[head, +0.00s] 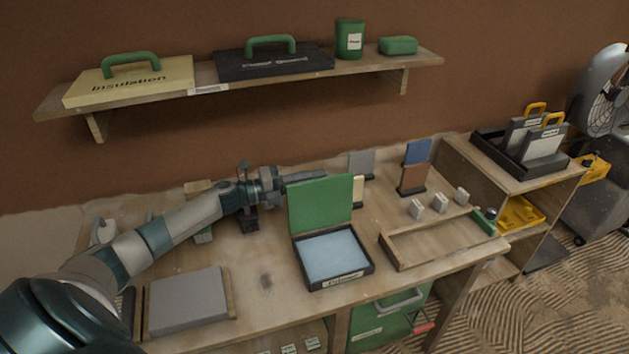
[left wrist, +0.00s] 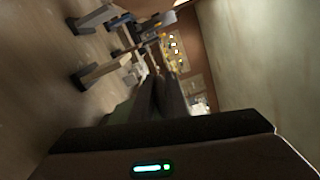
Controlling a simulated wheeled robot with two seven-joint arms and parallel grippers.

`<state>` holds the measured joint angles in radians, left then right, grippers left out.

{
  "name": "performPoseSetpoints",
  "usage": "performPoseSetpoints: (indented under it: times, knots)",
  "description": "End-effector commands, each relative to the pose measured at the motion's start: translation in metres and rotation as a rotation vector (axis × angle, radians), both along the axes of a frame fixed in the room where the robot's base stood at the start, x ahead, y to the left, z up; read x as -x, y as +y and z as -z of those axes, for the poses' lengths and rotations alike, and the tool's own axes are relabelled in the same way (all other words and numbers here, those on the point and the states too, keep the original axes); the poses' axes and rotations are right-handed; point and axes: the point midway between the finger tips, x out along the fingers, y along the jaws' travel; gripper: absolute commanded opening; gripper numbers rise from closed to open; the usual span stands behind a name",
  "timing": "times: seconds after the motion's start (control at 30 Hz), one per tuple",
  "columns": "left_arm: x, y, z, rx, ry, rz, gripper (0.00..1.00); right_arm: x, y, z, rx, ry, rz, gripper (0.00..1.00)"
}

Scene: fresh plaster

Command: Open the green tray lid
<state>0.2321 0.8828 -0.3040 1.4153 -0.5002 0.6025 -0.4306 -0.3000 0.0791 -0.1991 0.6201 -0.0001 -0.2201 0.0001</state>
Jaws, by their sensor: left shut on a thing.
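The green tray lid (head: 320,204) stands about upright at the back edge of its dark tray (head: 296,252). The tray is open and shows a pale blue sheet (head: 335,254) inside, with a label on the front rim. My left gripper (head: 318,176) reaches in from the left at the lid's top edge and is shut on the lid; the lid hides part of the contact. In the left wrist view the dark fingers (left wrist: 165,95) lie close together, and the grip itself is hard to make out. My right gripper is not in view.
A grey slab (head: 187,302) lies at the bench's front left. A wooden frame (head: 405,262) and small white blocks (head: 439,202) are to the right. Sample boards (head: 415,165) stand behind. A wall shelf (head: 210,89) hangs above. Bare bench lies left of the tray.

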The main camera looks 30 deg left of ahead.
Motion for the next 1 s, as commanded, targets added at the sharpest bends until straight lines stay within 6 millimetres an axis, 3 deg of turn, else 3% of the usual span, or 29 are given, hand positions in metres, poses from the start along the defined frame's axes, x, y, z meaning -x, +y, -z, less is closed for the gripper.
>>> performPoseSetpoints:
  times: [0.17, 0.2, 0.23, 0.67, 1.0]
  knots:
    - [0.001, 0.000, 0.005, -0.004, 0.006, -0.001, 0.00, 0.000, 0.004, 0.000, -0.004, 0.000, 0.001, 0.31]
    - [0.001, -0.001, 0.005, -0.004, 0.006, -0.001, 0.23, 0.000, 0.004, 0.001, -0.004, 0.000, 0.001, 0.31]
    - [0.001, -0.001, 0.005, -0.004, 0.005, 0.000, 0.29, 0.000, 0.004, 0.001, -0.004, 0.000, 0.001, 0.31]
    - [0.003, 0.001, 0.003, -0.003, 0.003, 0.000, 0.29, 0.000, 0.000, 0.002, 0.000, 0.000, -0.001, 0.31]
    - [0.028, 0.021, 0.007, -0.004, 0.005, 0.000, 0.29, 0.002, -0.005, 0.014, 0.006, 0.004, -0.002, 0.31]
